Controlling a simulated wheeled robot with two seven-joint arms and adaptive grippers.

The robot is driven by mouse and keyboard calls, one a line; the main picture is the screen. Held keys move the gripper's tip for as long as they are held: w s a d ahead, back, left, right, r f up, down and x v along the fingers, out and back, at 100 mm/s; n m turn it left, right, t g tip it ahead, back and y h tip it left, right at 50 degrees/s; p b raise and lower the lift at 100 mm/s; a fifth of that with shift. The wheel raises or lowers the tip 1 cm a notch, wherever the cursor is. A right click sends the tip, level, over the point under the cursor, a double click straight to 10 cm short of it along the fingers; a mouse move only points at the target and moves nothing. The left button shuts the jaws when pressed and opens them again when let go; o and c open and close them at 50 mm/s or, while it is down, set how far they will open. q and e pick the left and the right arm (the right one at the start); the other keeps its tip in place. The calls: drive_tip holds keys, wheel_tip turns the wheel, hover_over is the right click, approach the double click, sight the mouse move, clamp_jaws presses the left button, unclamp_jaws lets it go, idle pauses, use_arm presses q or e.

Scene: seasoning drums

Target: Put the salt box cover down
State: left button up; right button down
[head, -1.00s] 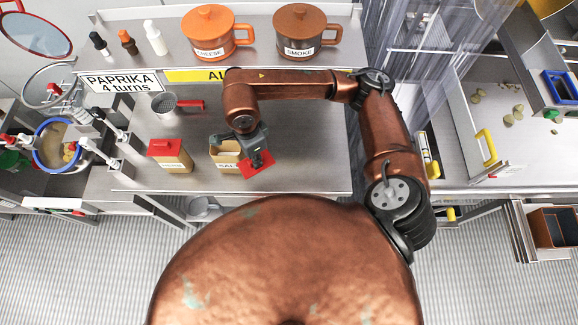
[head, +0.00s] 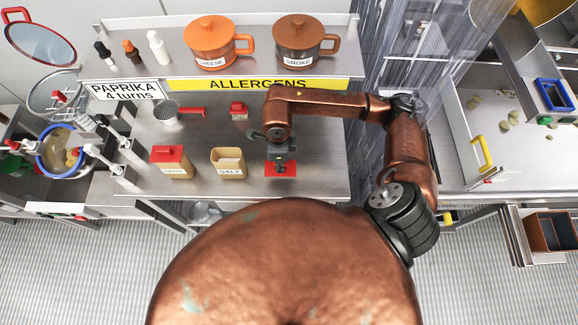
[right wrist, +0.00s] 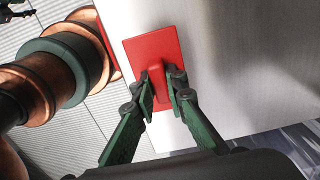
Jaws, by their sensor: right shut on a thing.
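The red salt box cover (head: 283,170) is at or just above the steel counter, to the right of the open salt box (head: 228,163). My right gripper (head: 281,163) is over the cover. In the right wrist view the gripper (right wrist: 162,90) has its fingers closed on the raised handle of the red cover (right wrist: 150,48). I cannot tell whether the cover touches the counter. The salt box is tan, labelled SALT and has no lid on it. My left gripper is not in view.
A tan box with a red lid (head: 172,162) stands left of the salt box. A strainer with a red handle (head: 180,110) and a small red container (head: 238,111) lie behind. Orange (head: 210,42) and brown (head: 300,42) pots stand on the shelf. The counter's front edge is close.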

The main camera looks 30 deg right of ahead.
sight(288, 168)
drive_tip(key=d+f, duration=0.3)
drive_tip(key=shift+f, duration=0.3)
wheel_tip(288, 168, down, 3)
drive_tip(key=shift+d+f+p, duration=0.1)
drive_tip(key=shift+p, duration=0.6)
drive_tip(key=shift+f+b, duration=0.2)
drive_tip(key=shift+b, duration=0.1)
drive_tip(key=c, duration=2)
unclamp_jaws()
drive_tip(key=shift+o, duration=0.3)
drive_tip(key=shift+r, duration=0.15)
